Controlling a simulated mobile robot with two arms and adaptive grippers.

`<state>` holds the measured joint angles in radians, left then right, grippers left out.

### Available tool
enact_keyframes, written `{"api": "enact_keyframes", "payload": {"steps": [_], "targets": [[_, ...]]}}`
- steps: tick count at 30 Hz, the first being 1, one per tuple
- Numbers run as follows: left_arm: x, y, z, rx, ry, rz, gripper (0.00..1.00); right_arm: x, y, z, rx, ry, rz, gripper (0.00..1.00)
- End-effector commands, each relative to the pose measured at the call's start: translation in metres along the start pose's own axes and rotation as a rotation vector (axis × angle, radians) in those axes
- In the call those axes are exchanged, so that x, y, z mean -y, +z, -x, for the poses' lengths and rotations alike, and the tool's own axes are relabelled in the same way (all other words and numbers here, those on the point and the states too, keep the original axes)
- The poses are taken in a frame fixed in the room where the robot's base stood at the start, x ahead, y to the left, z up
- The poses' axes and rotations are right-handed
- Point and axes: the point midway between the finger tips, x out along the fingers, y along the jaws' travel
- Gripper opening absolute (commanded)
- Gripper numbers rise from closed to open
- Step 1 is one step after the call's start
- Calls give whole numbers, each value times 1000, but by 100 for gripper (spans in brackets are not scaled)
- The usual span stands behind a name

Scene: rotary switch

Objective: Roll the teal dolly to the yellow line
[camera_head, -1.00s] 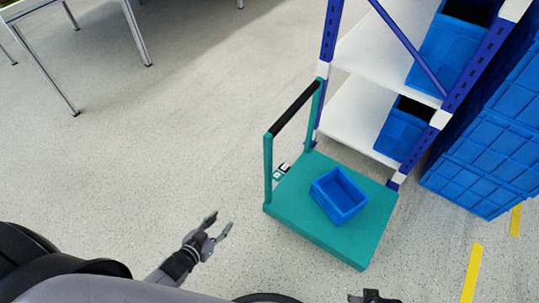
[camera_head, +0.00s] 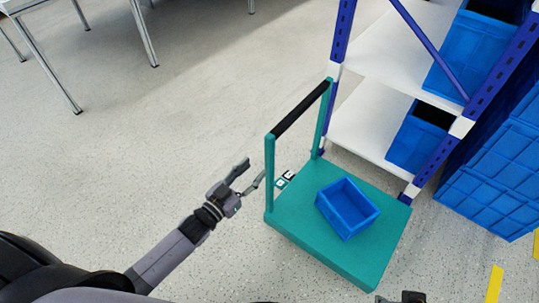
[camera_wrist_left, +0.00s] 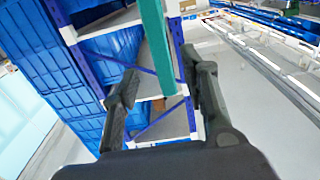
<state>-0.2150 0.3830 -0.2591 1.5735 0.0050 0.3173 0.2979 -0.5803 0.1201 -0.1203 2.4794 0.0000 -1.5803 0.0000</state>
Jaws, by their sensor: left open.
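The teal dolly (camera_head: 318,249) stands on the floor in the head view, a blue bin (camera_head: 347,207) on its deck. Its upright handle has two teal posts and a black top bar (camera_head: 301,109). My left gripper (camera_head: 253,174) is open and empty, just left of the near handle post (camera_head: 269,175). In the left wrist view a teal post (camera_wrist_left: 156,45) shows beyond and between the open fingers (camera_wrist_left: 167,85). The yellow line (camera_head: 495,284) lies in pieces at the lower right. A dark part of my right gripper (camera_head: 401,297) shows at the bottom edge; its jaws are unclear.
A blue and white shelf rack (camera_head: 371,135) with blue bins stands close behind the dolly. Stacked blue crates (camera_head: 490,185) stand right of it, near the yellow line. A table with metal legs (camera_head: 145,35) is at the upper left. The floor on the left is clear.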

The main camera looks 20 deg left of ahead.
Motion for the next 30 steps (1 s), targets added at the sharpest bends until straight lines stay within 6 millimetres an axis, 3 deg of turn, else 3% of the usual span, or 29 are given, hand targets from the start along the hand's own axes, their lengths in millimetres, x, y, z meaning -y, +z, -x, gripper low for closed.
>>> {"api": "enact_keyframes", "payload": {"steps": [6,12,25,30], "targets": [[0,1,-49,-3,0,0,41,0,4,-10,0,0,0,30],[0,2,-77,-1,0,1,41,0,5,-16,-2,0,0,30],[0,1,-88,2,0,0,41,1,5,-17,-3,0,0,30],[0,0,-88,1,0,0,31,1,5,-17,-3,0,1,30]]}}
